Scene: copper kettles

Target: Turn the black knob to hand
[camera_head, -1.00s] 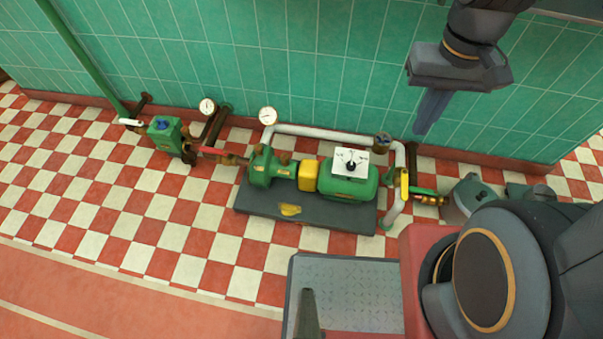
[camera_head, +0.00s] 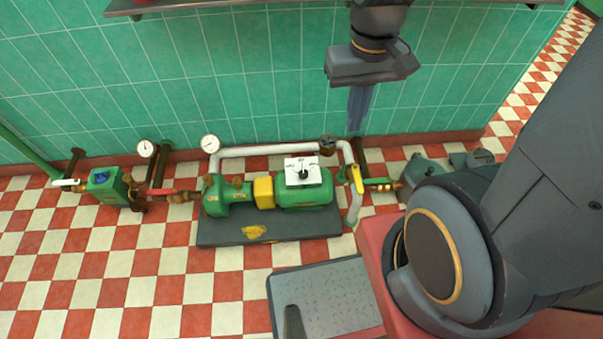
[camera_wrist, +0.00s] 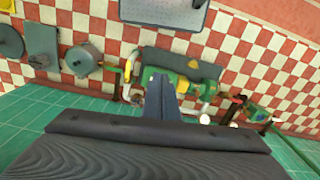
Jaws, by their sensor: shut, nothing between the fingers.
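The black knob (camera_head: 303,174) sits on a white plate (camera_head: 294,162) with dark markings, on top of the green pump motor (camera_head: 318,190). The markings are too small to read. My gripper (camera_head: 357,128) hangs above and to the right of the knob in the head view, fingers together, pointing down, with nothing held. It is apart from the pump. In the wrist view my shut fingers (camera_wrist: 161,84) overlap part of the green pump (camera_wrist: 205,71), and the knob cannot be made out there.
The pump stands on a dark base plate (camera_head: 222,233) on a checkered floor. A white pipe (camera_head: 262,150) with gauges (camera_head: 210,144) runs behind it. A yellow-handled valve (camera_head: 357,179) is on its right, a red-handled one (camera_head: 174,193) on its left. A green tiled wall (camera_head: 240,90) is close behind.

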